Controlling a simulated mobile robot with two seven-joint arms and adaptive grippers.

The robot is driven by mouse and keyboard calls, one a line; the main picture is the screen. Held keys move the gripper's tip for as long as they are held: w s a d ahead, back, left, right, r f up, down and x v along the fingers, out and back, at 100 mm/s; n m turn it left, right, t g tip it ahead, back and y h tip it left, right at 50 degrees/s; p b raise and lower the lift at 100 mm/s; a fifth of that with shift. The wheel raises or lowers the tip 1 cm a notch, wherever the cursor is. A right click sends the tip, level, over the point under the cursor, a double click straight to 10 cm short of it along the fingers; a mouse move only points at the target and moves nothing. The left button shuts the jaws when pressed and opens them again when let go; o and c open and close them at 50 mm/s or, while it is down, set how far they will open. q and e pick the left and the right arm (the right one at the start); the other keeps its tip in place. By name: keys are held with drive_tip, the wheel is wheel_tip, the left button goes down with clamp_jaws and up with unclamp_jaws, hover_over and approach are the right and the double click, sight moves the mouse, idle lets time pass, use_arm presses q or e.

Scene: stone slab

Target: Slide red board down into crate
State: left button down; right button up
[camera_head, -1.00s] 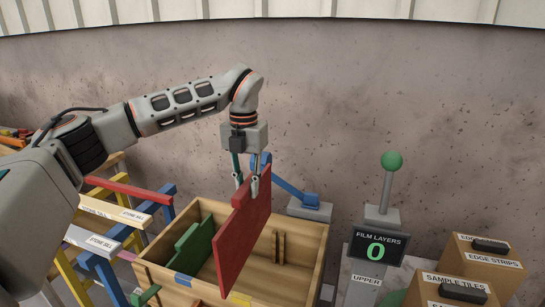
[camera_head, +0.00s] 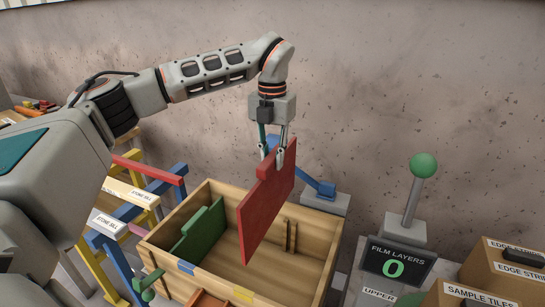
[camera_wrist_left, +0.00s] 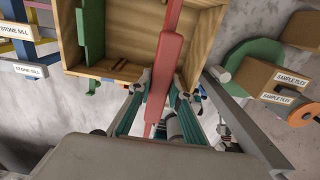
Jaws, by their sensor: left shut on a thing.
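The red board (camera_head: 266,205) hangs upright and slightly tilted from my left gripper (camera_head: 274,156), which is shut on its top edge. The board is over the wooden crate (camera_head: 318,236), and its lower edge shows against the crate's inside. I cannot tell how deep it reaches. A green board (camera_head: 203,232) stands in the crate's left part. In the left wrist view the red board (camera_wrist_left: 164,60) runs between the fingers (camera_wrist_left: 158,82), with the crate (camera_wrist_left: 120,72) beyond. My right gripper is not in view.
A blue lever (camera_head: 322,187) stands behind the crate. A green-knobbed lever (camera_head: 424,166) and a "FILM LAYERS 0" display (camera_head: 397,263) stand at right. Coloured racks (camera_head: 125,205) stand close at left.

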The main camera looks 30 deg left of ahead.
sight(272, 180)
use_arm(q)
wheel_tip(272, 180, down, 2)
drive_tip(key=shift+b, duration=0.4)
wheel_tip(272, 180, down, 5)
drive_tip(key=shift+r+b, duration=0.15)
drive_tip(key=shift+b, duration=0.65)
drive_tip(key=shift+f, duration=0.35)
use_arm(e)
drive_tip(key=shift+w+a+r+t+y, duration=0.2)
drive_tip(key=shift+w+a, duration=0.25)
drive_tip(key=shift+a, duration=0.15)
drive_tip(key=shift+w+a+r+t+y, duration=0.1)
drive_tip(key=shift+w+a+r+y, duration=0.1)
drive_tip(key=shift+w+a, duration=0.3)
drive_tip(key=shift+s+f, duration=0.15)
use_arm(q)
drive_tip(key=shift+p, duration=0.95)
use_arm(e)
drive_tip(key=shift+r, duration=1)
use_arm(q)
drive_tip(key=shift+f, duration=0.15)
